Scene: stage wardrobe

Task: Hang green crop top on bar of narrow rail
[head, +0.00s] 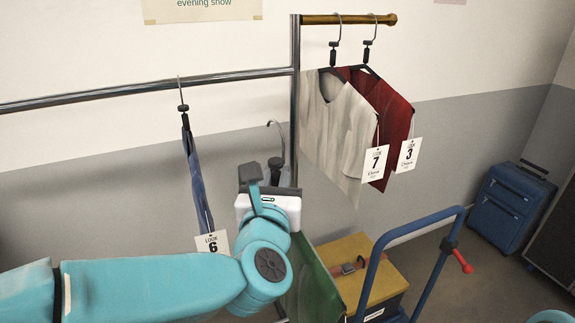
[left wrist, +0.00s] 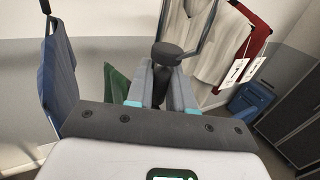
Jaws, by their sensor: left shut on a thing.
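The green crop top (head: 316,287) hangs low behind my left forearm in the head view, partly hidden by my gripper and arm. Its green cloth also shows in the left wrist view (left wrist: 117,84). My left gripper (head: 266,172) is shut on the neck of its dark hanger, with the hanger's metal hook (head: 276,124) standing up above the jaws. The hook is free and below the bars. A chrome bar (head: 120,90) runs left from the upright post, and a short brass bar (head: 350,19) juts right at its top. Which one is the narrow rail's bar I cannot tell.
A blue garment (head: 196,180) tagged 6 hangs on the chrome bar. A cream top (head: 335,130) tagged 7 and a red top (head: 395,115) tagged 3 hang on the brass bar. A blue trolley (head: 415,225), yellow case (head: 362,262) and blue suitcase (head: 508,208) stand at right.

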